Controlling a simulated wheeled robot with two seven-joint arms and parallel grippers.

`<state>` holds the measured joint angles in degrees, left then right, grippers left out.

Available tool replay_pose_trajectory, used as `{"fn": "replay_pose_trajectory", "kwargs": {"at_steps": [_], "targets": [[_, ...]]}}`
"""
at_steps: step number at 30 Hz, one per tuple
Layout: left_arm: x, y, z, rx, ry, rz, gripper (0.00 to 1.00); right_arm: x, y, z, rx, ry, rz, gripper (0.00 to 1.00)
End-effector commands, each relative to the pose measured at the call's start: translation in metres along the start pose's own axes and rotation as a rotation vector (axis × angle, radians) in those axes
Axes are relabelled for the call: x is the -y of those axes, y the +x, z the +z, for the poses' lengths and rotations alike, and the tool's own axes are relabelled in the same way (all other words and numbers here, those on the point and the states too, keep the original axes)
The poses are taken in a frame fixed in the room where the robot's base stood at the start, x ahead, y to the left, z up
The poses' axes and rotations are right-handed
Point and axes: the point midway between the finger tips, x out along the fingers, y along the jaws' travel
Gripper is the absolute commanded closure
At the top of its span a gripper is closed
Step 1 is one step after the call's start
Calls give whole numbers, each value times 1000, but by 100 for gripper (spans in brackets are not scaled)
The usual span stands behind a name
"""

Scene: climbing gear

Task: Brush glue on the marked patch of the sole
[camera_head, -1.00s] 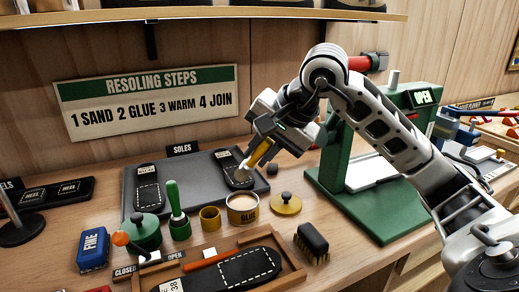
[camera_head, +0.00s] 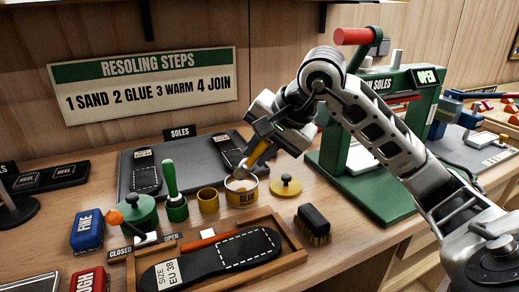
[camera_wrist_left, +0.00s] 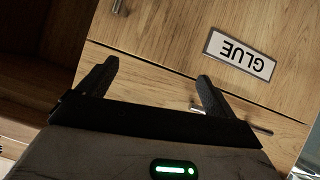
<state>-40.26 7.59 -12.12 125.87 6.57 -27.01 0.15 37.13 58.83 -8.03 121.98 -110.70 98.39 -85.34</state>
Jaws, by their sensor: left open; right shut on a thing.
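My right gripper (camera_head: 272,132) is shut on a brush with a yellow handle (camera_head: 257,154). The brush points down, its bristle end at the mouth of the open glue pot (camera_head: 243,198); I cannot tell how deep it reaches. The black sole marked EU 38 (camera_head: 200,268) lies in the wooden tray (camera_head: 291,262) at the front. A white dashed outline marks a patch (camera_head: 250,246) on its right part. My left gripper (camera_wrist_left: 155,88) is open and empty in the left wrist view, before a wooden drawer front with a GLUE label (camera_wrist_left: 240,55).
A green press (camera_head: 375,190) stands at right.

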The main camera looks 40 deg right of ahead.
Motion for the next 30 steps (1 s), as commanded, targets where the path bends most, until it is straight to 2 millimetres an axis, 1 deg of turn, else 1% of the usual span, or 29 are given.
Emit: {"fn": "replay_pose_trajectory", "kwargs": {"at_steps": [11,30], "targets": [[1,3,0,-5,2,-1,8,-1,2,0,-1,0,0,100],[2,7,7,-4,2,-1,8,-5,8,1,-1,0,0,100]]}}
